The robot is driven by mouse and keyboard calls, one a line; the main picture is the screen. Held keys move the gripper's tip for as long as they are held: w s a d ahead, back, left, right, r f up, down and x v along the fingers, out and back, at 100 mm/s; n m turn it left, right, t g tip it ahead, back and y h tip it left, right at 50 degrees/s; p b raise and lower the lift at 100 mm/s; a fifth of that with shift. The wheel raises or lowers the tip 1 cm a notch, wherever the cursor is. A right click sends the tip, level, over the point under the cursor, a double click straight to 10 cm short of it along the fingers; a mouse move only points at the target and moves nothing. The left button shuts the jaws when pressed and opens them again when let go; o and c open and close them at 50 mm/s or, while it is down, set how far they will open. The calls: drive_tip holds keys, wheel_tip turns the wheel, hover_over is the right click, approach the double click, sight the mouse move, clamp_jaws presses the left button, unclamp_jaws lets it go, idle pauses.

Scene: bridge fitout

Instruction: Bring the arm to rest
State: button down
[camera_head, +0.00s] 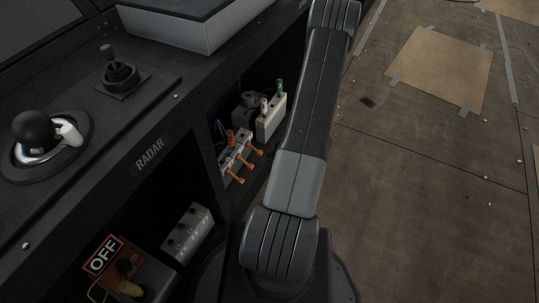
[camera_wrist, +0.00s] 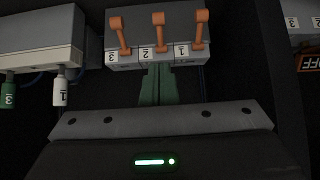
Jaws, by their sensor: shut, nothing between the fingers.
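My gripper (camera_wrist: 158,72) shows in the wrist view as a pair of dark green fingers, shut together and empty. The fingertips point at the front of a grey switch block (camera_wrist: 150,58) with three orange levers, numbered 1, 2 and 3. I cannot tell whether the tips touch it. In the head view my arm (camera_head: 300,150) rises from the bottom middle and leaves at the top edge, with the gripper out of sight. The same switch block (camera_head: 236,158) sits inside the console to the left of the arm.
A pale box (camera_head: 270,118) with green and white plugs stands behind the switch block. The RADAR console (camera_head: 130,165) fills the left, with a joystick (camera_head: 118,72) and a black ball knob (camera_head: 34,130). An orange OFF tag (camera_head: 103,257) hangs low left. The floor (camera_head: 430,200) at right is open.

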drive_tip(key=b, duration=0.3)
approach(249, 165)
drive_tip(key=w+a, duration=0.1)
drive_tip(key=a, duration=0.2)
drive_tip(key=shift+w+a+f+b, duration=0.2)
drive_tip(key=shift+f+b, duration=0.3)
drive_tip(key=shift+f, duration=0.2)
drive_tip(key=shift+w+a+f+b, duration=0.15)
drive_tip(key=shift+f+b, duration=0.35)
drive_tip(key=shift+f, duration=0.25)
drive_tip(key=shift+w+a+f+b, duration=0.1)
drive_tip(key=shift+a+f+b, duration=0.1)
drive_tip(key=shift+f+b, duration=0.4)
